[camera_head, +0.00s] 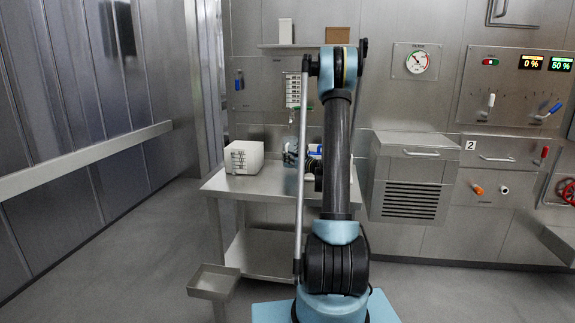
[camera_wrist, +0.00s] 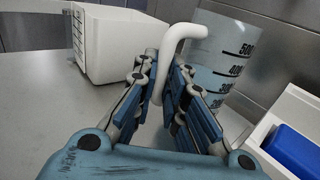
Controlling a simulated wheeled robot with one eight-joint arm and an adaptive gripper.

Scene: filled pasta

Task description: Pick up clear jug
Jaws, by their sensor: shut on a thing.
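The clear jug (camera_wrist: 222,60) stands upright on the steel table in the wrist view, with black volume marks and a white handle (camera_wrist: 172,45) facing me. My gripper (camera_wrist: 164,80) is shut on the handle, with a blue-padded finger on either side of it. The lower part of the jug is hidden behind the right finger. In the head view the jug (camera_head: 290,154) shows only as a small part left of my arm, and my arm hides most of my gripper.
The steel table (camera_head: 218,183) also carries a white box (camera_head: 244,157) left of the jug. A white tray (camera_wrist: 262,130) holding a blue block (camera_wrist: 294,148) is close on the right in the wrist view. A steel wall stands close behind. The table's left front is clear.

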